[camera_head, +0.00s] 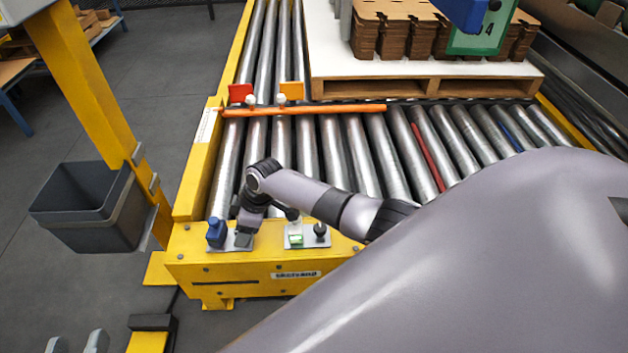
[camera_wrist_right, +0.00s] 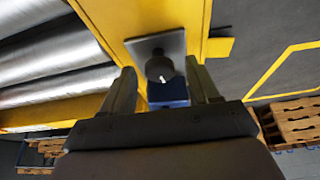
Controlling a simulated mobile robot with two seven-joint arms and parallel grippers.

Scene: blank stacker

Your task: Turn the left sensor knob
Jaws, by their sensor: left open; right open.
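The left sensor knob (camera_wrist_right: 158,67) is a dark round knob with a light mark, on a grey plate (camera_wrist_right: 164,44). A blue sensor block (camera_head: 216,232) stands on that plate at its left in the head view; it also shows in the right wrist view (camera_wrist_right: 168,93). My right gripper (camera_wrist_right: 162,78) is open, its fingers on either side of the knob with visible gaps. In the head view my right gripper (camera_head: 243,232) hides the knob. My left gripper (camera_head: 76,343) is open and empty at the bottom left, away from the knob.
A second plate with a green-lit sensor (camera_head: 295,239) and dark knob (camera_head: 320,230) sits to the right on the yellow frame (camera_head: 225,272). Rollers (camera_head: 333,150) and an orange bar (camera_head: 345,108) lie behind. A grey bin (camera_head: 85,205) hangs at left.

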